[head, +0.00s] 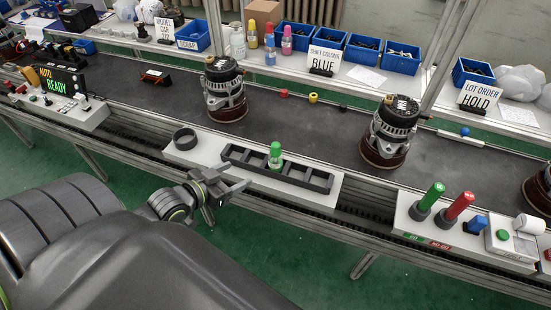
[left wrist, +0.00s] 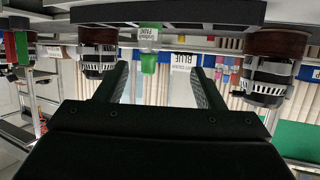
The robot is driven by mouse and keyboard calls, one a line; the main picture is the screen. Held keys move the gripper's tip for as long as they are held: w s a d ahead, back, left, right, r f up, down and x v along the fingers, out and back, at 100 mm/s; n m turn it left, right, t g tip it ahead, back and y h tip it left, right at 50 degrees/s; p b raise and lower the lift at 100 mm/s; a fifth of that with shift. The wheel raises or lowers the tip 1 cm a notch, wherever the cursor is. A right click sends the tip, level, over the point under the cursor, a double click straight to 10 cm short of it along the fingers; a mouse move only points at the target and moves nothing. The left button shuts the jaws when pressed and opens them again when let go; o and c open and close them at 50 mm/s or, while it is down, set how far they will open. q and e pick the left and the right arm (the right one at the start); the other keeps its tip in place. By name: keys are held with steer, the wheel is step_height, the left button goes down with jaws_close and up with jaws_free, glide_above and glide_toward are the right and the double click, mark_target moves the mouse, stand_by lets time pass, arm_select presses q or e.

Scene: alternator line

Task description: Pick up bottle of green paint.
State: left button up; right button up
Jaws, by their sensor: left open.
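The bottle of green paint (head: 275,158) has a green cap and clear green body. It stands upright in a slot of the dark rack (head: 318,182) on the pale ledge in front of the conveyor. My left gripper (head: 238,180) is open and empty, just left of the bottle and in front of the rack, apart from both. In the left wrist view, which is upside down, the bottle (left wrist: 149,62) with its white label shows beyond and between the open fingers (left wrist: 150,85). My right gripper is not in view.
A dark ring holder (head: 185,139) sits left of the rack. Alternators (head: 225,92) (head: 391,132) stand on the conveyor behind. Green and red handles (head: 431,196) (head: 459,206) rise from a panel at right. Blue bins, signs and other bottles (head: 287,42) fill the back shelf.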

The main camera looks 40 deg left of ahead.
mark_target(270, 157)
arm_select(q)
steer(key=shift+h, duration=0.3)
steer(key=x, duration=0.4)
steer(key=r+x, duration=0.1)
steer(key=x, duration=0.2)
steer(key=d+r+x, duration=0.1)
steer(key=x, duration=0.3)
steer(key=shift+w+d+f, duration=0.1)
steer(key=shift+w+f, duration=0.05)
steer(key=shift+w, duration=0.45)
steer(key=shift+p+x, duration=0.3)
steer(key=shift+x, duration=2.4)
steer(key=shift+d, duration=0.1)
steer(key=shift+c, duration=0.4)
steer(key=c, duration=1)
steer(key=shift+r, duration=0.25)
